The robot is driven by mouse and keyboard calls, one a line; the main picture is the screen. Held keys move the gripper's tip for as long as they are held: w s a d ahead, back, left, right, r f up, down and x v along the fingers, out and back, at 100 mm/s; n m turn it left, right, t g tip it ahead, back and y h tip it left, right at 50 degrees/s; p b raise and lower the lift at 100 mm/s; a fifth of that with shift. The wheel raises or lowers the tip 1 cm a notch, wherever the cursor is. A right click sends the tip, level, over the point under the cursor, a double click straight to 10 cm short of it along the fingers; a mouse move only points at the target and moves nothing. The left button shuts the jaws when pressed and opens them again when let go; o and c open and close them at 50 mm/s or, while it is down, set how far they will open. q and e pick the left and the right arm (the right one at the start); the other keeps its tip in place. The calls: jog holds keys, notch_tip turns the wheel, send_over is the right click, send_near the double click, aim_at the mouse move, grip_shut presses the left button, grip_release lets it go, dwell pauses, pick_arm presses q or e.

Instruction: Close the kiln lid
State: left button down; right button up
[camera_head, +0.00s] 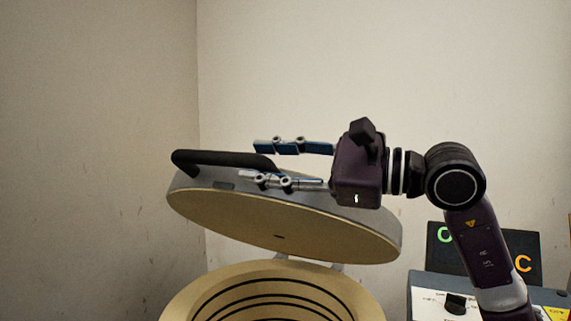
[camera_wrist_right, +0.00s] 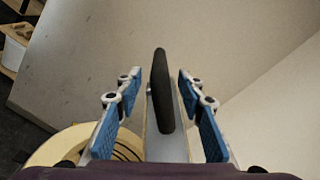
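The kiln lid (camera_head: 290,225) is a round disc with a grey rim and tan underside, tilted open above the kiln (camera_head: 270,275). A black bar handle (camera_head: 215,160) is fixed to the lid's rim at the left. My right gripper (camera_head: 250,160) reaches in from the right at the handle's height. In the right wrist view the handle (camera_wrist_right: 161,90) stands between the two blue-padded fingers of the gripper (camera_wrist_right: 158,95), with a gap on each side. The gripper is open and I see no contact. The kiln's ringed interior shows below the lid. My left gripper is out of view.
A control box (camera_head: 425,295) with a black knob (camera_head: 455,304) stands right of the kiln. A dark panel (camera_head: 520,262) with coloured letters is behind it. A wooden shelf (camera_wrist_right: 14,45) shows in the right wrist view. Bare walls are behind; the space left of the lid is clear.

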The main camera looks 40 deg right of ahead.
jog(key=shift+v, duration=1.65)
jog(key=shift+c, duration=0.3)
